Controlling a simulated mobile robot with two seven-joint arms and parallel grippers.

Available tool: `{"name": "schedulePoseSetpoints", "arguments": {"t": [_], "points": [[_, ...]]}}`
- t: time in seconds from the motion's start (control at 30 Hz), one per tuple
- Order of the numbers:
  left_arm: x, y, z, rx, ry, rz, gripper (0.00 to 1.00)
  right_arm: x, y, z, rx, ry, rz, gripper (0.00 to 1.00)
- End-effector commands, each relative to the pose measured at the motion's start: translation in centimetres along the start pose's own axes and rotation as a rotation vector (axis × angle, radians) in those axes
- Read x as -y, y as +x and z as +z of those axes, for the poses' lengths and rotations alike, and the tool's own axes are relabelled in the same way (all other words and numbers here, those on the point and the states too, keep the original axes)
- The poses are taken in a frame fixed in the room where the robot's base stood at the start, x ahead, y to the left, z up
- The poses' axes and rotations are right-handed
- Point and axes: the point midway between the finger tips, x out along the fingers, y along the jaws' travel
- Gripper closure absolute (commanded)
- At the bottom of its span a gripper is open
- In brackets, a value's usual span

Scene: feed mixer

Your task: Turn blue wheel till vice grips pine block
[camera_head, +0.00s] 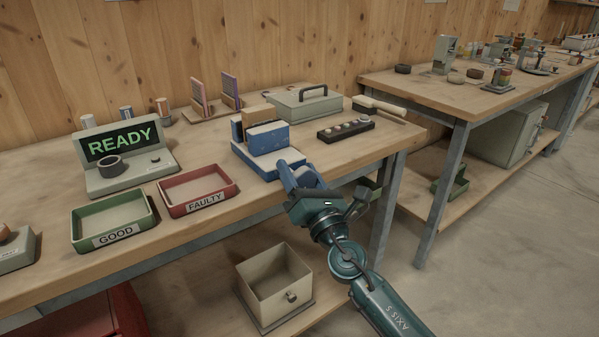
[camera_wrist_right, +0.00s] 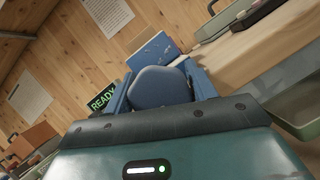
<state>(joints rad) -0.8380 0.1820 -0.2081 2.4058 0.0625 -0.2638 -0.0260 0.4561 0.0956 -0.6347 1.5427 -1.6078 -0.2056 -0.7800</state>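The blue vice (camera_head: 272,161) stands on the near bench by its front edge. The pine block (camera_head: 263,115) sits upright in it, between the blue jaws; whether the jaws touch it is not clear. My right gripper (camera_head: 297,176) is at the front of the vice, its two blue fingers either side of the blue wheel. In the right wrist view the rounded blue wheel (camera_wrist_right: 161,86) fills the space between the fingers, and I cannot tell whether they press on it. The vice also shows beyond the fingers (camera_wrist_right: 156,50). My left gripper is out of view.
A green GOOD tray (camera_head: 76,236), a red FAULTY tray (camera_head: 232,188) and a READY display (camera_head: 118,145) stand to the left. A dark strip with knobs (camera_head: 346,130), a mallet (camera_head: 379,105) and a lidded grey box (camera_head: 303,106) are close to the right and behind.

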Motion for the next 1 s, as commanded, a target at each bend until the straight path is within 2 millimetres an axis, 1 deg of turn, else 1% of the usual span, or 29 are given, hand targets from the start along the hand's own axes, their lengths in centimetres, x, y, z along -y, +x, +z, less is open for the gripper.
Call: {"name": "schedulePoseSetpoints", "arguments": {"t": [0.03, 0.23, 0.73, 0.87, 1.0], "points": [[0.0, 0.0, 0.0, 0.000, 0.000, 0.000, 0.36, 0.0, 0.0, 0.0, 0.000, -0.001, 0.000, 0.40], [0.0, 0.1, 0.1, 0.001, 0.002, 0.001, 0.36, 0.1, 0.0, 0.0, 0.000, -0.001, -0.001, 0.23], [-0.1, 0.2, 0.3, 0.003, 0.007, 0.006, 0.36, 0.4, -0.1, -0.2, -0.003, -0.020, 0.002, 0.23], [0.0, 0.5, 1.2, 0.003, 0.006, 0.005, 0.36, 0.4, -0.1, -0.3, -0.002, -0.112, 0.040, 0.23], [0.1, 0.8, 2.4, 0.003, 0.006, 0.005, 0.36, 0.2, -0.2, -0.4, -0.001, -0.288, 0.115, 0.23]]}}
